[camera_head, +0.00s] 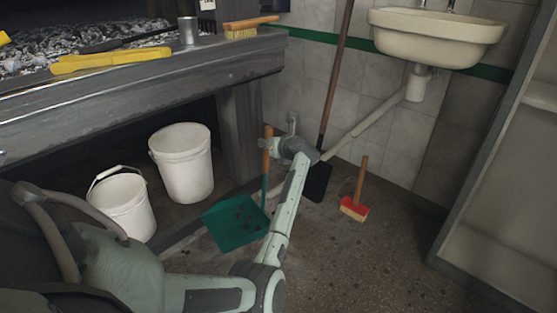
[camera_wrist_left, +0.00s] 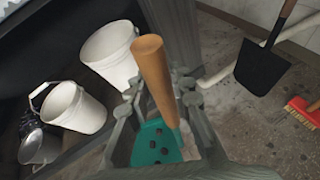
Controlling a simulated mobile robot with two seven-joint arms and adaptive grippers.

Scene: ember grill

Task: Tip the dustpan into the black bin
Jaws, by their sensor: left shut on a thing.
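The teal dustpan (camera_head: 236,222) has an orange-brown handle (camera_head: 267,150) and several dark lumps in its pan. In the left wrist view the handle (camera_wrist_left: 154,75) rises between my fingers, with the teal pan (camera_wrist_left: 157,145) below. My left gripper (camera_head: 270,149) is shut on the handle. The pan hangs low near the floor in front of the counter, and it looks close to level. Whether it touches the floor I cannot tell. I see no black bin in either view. My right gripper is not in view.
Two white buckets (camera_head: 181,165) (camera_head: 122,204) stand under the grill counter (camera_head: 150,75). A metal bucket (camera_wrist_left: 39,146) shows in the left wrist view. A black shovel (camera_head: 318,181) leans at the wall. A red brush (camera_head: 354,208) stands on the floor.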

